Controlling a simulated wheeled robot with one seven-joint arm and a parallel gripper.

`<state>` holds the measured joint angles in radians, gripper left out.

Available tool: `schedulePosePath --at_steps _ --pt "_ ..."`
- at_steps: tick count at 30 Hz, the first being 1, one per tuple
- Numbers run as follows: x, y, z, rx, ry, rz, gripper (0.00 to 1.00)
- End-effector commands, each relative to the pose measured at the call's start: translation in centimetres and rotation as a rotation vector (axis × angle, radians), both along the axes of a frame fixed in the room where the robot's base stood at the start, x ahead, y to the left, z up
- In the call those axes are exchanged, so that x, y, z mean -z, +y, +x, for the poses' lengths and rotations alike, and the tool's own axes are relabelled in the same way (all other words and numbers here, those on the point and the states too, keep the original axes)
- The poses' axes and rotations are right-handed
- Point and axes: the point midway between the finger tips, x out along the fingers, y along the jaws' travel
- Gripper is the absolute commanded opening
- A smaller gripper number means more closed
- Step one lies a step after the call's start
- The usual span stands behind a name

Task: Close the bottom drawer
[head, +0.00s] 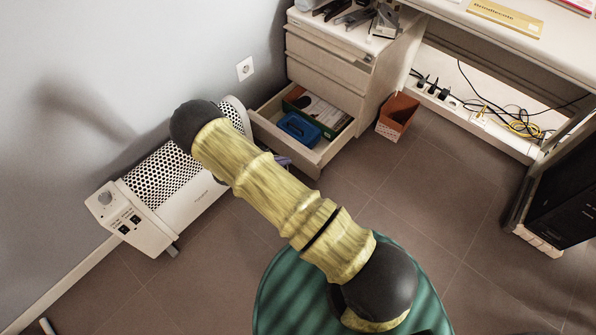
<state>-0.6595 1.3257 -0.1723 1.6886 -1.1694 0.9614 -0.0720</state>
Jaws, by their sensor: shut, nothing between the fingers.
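The bottom drawer (338,150) of the pale cabinet (322,88) is pulled out, in the upper middle of the head view. A blue box (299,128), a dark green item and papers lie in it. The two drawers above it look shut. My arm crosses the middle of the view in front of the drawer's near left side. My gripper cannot be made out in this view. Part of the drawer's front is hard to see behind the arm, and a small purple thing shows beside it.
A white perforated heater (160,178) stands along the wall, left of the drawer. An orange-brown bin (398,115) stands on the floor right of the cabinet. Cables and a power strip (440,92) lie under the desk (500,30). A black computer case (562,195) is at right. Middle-right floor is clear.

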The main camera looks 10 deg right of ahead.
Motion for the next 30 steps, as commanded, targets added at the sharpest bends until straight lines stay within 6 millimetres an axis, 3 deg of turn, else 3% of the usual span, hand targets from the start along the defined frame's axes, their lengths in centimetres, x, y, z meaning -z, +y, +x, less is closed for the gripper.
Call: schedulePosePath --at_steps 1,3,6,9,13,23,30 --pt "4.0 0.6 0.2 -0.057 0.01 -0.039 0.0" --pt "7.1 1.3 0.6 -0.134 0.017 -0.092 0.0" --pt "10.8 2.4 1.1 -0.233 0.023 -0.158 0.0" --pt "13.1 3.2 1.4 -0.304 0.024 -0.204 0.0" --pt "14.0 3.6 1.6 -0.344 0.024 -0.23 0.0" --pt "13.9 3.5 1.6 -0.344 0.025 -0.23 0.0" --pt "14.7 2.0 2.7 -0.341 0.025 -0.229 0.0"
